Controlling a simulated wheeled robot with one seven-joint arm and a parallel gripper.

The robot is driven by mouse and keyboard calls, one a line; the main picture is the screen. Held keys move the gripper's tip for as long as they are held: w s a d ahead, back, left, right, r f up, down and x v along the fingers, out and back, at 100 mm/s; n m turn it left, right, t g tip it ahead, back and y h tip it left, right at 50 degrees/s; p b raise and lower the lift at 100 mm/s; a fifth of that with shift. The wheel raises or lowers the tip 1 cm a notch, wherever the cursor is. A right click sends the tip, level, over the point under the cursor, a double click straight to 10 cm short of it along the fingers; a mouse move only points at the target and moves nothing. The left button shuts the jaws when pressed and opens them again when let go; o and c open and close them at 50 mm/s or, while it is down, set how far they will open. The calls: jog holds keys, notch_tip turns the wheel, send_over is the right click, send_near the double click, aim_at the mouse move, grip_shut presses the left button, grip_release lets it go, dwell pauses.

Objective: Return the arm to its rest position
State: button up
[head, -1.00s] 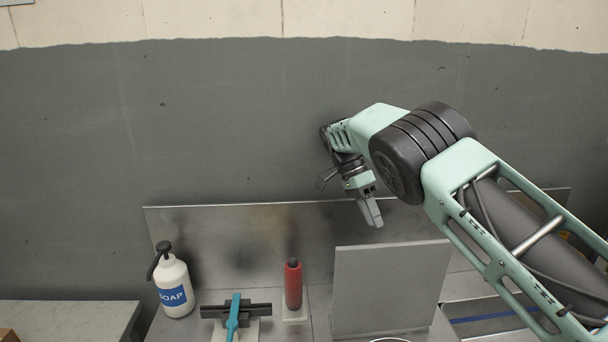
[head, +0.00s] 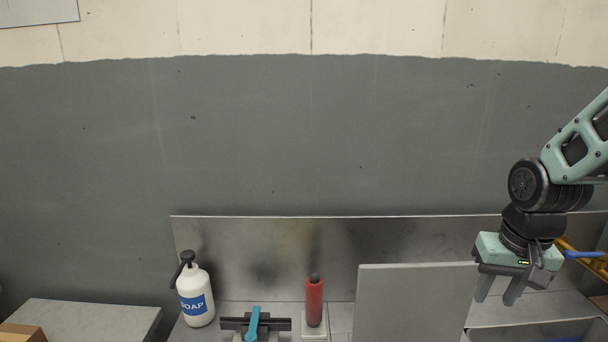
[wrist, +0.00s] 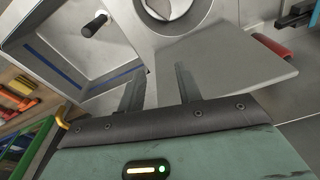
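My gripper (head: 496,294) is at the right side of the head view, pointing down, to the right of the upright grey panel. Its two fingers are apart with nothing between them. In the wrist view the two dark fingers (wrist: 158,88) also stand apart and empty, with the grey panel (wrist: 225,60) beyond them. My arm comes in from the right edge of the head view, folded down at the wrist.
A soap bottle (head: 195,298), a blue-handled tool (head: 254,324) and a red cylinder (head: 314,300) stand on the counter left of the grey panel (head: 412,305). A metal backsplash (head: 270,250) runs behind. A basin (wrist: 100,62) shows in the wrist view.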

jog(key=s+a+f+n+b, duration=0.2)
jog(key=s+a+n, duration=0.3)
jog(key=s+a, duration=0.4)
jog(key=s+a+f+n+g+b, duration=0.1)
jog(key=s+a+f+n+b, duration=0.1)
jog(key=s+a+n, duration=0.3)
jog(key=s+a+b, duration=0.1)
jog(key=s+a, duration=0.3)
jog(key=shift+s+a+y+b, duration=0.2)
jog(key=shift+s+y+b, duration=0.1)
jog(key=shift+s, duration=0.05)
dwell(1.2)
